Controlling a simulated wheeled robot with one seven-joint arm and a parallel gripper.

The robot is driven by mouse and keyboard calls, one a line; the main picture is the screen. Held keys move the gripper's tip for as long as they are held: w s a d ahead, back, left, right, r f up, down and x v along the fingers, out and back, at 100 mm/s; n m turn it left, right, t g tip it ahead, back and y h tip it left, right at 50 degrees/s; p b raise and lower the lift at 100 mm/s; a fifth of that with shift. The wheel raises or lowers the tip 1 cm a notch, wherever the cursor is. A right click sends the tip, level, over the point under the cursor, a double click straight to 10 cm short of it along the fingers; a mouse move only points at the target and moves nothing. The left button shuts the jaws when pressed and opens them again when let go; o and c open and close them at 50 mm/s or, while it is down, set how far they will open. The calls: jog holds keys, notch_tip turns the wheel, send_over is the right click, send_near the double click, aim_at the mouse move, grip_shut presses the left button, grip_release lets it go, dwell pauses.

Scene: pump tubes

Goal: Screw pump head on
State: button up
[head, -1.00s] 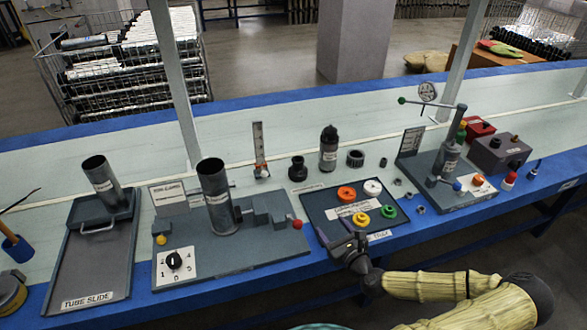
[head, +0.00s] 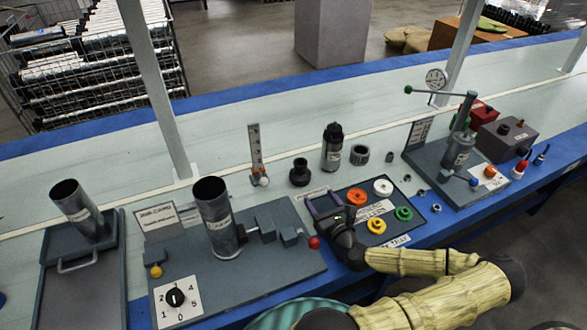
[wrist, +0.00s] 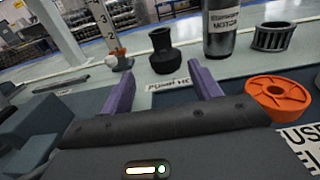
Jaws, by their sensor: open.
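The pump head (head: 299,173) is a black stepped piece with a narrow neck, standing upright on the bench behind the clamp station. In the wrist view the pump head (wrist: 165,51) stands behind a partly hidden label that starts with "PUMP". My gripper (head: 327,204) is open and empty, over the left end of the dark tray and in front of the pump head. In the wrist view its purple fingers (wrist: 160,75) point towards the pump head, with a gap left before it. A grey metal tube (head: 217,217) stands upright and open-topped in the clamp station (head: 200,278).
The dark tray holds orange (head: 357,196), white (head: 383,187), yellow (head: 376,226) and green (head: 404,213) discs. A motor (head: 332,148) and a black ring (head: 359,154) stand right of the pump head. An upright scale (head: 256,155) stands to its left. A gauge station (head: 458,150) is farther right.

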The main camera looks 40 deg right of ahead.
jog(key=shift+w, duration=0.2)
jog(key=shift+w, duration=0.1)
jog(key=p, duration=0.2)
send_near(302, 171)
jog(key=shift+w+d+r, duration=0.15)
jog(key=shift+w, duration=0.6)
jog(key=x, duration=0.7)
jog(key=shift+w, duration=0.1)
jog(key=x, duration=0.5)
jog(key=shift+d+f, duration=0.25)
